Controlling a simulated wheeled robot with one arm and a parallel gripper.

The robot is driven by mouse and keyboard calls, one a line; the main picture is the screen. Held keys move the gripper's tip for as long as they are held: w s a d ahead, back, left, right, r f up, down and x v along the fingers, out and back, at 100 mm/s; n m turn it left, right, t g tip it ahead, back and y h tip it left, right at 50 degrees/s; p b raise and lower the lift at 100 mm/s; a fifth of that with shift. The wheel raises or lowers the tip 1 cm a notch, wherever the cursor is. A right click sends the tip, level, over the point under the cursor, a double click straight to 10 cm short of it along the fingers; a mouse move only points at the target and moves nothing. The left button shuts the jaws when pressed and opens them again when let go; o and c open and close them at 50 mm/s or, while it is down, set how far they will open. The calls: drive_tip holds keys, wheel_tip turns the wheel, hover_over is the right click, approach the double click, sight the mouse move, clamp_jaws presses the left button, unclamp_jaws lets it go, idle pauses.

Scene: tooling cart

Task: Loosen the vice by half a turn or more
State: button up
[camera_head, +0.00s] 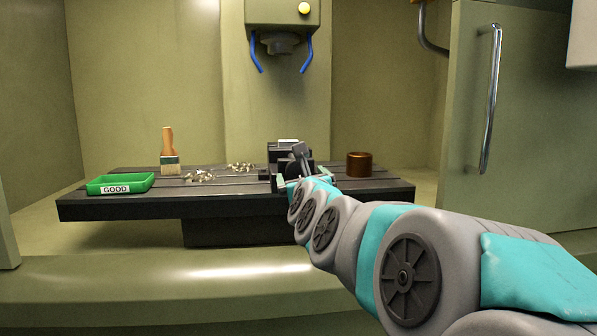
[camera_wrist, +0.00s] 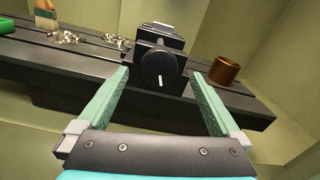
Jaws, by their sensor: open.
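The dark vice (camera_head: 287,150) stands on the slotted machine table, and my arm hides its front part in the head view. In the wrist view the vice (camera_wrist: 160,45) faces me, with a round dark end (camera_wrist: 158,70) bearing a short pale mark. A pale block shows at the top of the vice. My gripper (camera_wrist: 166,97) is open, its two green fingers pointing at the vice, one to each side of the round end. Nothing is between the fingers in front of that end. I cannot tell whether the fingers reach it.
A green tray labelled GOOD (camera_head: 120,184), a brush (camera_head: 169,152) and metal shavings (camera_head: 200,176) are on the table (camera_head: 230,200) left of the vice. A copper-coloured cup (camera_head: 359,165) stands to its right. The spindle head (camera_head: 282,14) with blue nozzles hangs above.

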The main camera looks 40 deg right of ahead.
sight(298, 171)
drive_tip(key=shift+x, duration=1.65)
drive_tip(key=shift+a, duration=0.1)
drive_tip(key=c, duration=1.4)
drive_tip(key=shift+o, duration=0.2)
drive_tip(key=shift+n, duration=0.5)
